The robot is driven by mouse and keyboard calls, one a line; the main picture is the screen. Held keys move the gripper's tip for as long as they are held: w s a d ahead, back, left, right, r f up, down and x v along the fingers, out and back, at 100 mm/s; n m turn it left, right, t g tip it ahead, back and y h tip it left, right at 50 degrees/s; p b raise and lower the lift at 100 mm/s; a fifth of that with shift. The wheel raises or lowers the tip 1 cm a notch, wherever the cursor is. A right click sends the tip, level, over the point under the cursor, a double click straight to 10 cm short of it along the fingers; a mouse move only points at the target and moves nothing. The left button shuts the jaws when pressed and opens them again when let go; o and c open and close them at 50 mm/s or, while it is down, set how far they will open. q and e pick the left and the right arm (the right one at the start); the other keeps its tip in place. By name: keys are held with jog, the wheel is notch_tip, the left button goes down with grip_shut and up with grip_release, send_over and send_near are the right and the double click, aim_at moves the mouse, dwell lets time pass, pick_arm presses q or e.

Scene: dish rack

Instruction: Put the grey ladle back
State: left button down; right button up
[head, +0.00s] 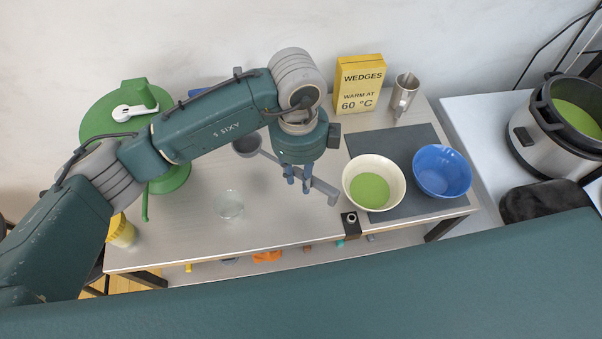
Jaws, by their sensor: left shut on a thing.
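The grey ladle (324,188) is in my left gripper (298,182), above the steel table. Its dark grey bowl (247,146) points to the upper left, partly behind my arm. Its handle runs down to the right and ends in a bent tip near the cream bowl. My left gripper points down and is shut on the handle, whose middle is partly hidden by the fingers. My right gripper is not in view.
A cream bowl (391,171) of green soup and a blue bowl (443,172) stand on a dark mat (420,138). A glass (229,205) stands to the left. A yellow box (359,86) and steel container (404,88) stand behind. A pot (542,130) is at right.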

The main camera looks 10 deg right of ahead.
pick_arm(q)
jog(key=shift+f+b, duration=2.3)
jog(key=shift+f, duration=0.7)
jog(key=c, duration=1.8)
grip_release()
jog(key=shift+o, duration=0.2)
jog(key=o, duration=0.6)
jog(key=shift+c, duration=0.2)
notch_tip(320, 180, up, 12)
jog(key=shift+w+a+r, duration=0.1)
jog(key=shift+a, duration=0.05)
